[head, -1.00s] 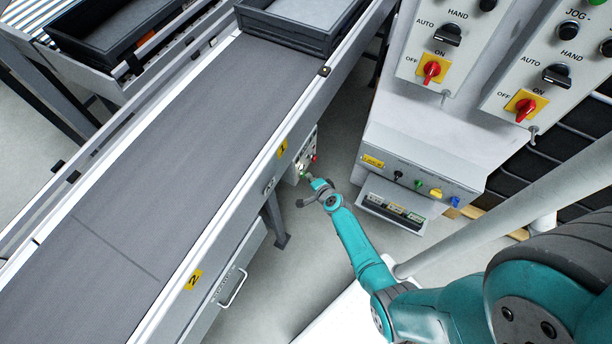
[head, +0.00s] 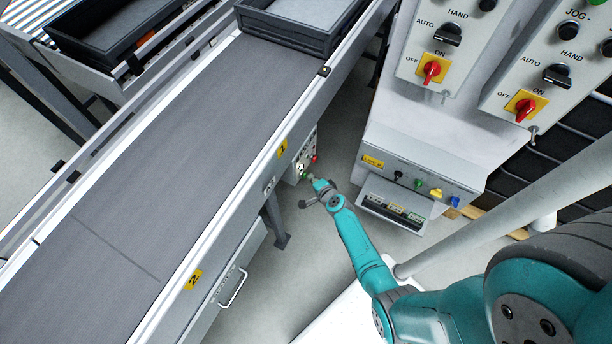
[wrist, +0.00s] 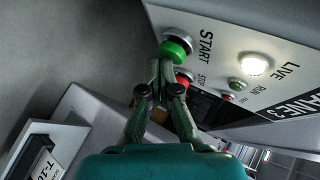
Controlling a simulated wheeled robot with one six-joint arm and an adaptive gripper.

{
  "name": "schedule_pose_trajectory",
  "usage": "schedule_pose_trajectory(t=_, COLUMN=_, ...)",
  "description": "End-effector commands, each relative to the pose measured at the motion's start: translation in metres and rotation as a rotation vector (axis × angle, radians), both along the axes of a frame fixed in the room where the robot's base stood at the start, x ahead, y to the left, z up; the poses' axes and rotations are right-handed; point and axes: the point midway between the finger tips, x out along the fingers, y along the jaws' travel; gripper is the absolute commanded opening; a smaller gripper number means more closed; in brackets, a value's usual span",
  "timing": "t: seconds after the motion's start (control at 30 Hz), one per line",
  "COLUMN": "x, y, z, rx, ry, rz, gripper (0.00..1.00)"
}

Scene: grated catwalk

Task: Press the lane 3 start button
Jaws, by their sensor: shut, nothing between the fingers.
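My gripper (wrist: 166,64) is shut and empty. Its fingertips are at the green button's lower edge in the picture; I cannot tell whether they touch it. A red STOP button (wrist: 184,80) is partly hidden behind the fingers. A white lamp marked LIVE (wrist: 254,64) is lit. In the head view, the small control box (head: 304,160) is on the conveyor's side, with my gripper (head: 310,179) close in front of it.
The conveyor (head: 150,160) runs along the left, with a grey tray (head: 325,35) at its far end. A grey cabinet (head: 405,150) with coloured knobs stands right of the box. Small RUN-side indicators (wrist: 236,84) sit near the lamp. Floor shows between conveyor and cabinet.

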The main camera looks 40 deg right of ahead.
Motion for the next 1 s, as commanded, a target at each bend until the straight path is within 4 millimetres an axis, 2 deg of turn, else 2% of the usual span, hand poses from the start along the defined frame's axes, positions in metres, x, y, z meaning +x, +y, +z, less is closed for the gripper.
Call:
schedule_pose_trajectory(t=0.2, x=-0.01, y=-0.003, z=0.0, rx=0.0, ry=0.0, rz=0.0, gripper=0.0)
schedule_pose_trajectory(t=0.57, x=-0.012, y=-0.004, z=0.0, rx=0.0, ry=0.0, rz=0.0, gripper=0.0)
schedule_pose_trajectory(t=1.0, x=-0.046, y=-0.017, z=-0.001, rx=0.001, ry=0.002, rz=-0.003, gripper=0.0)
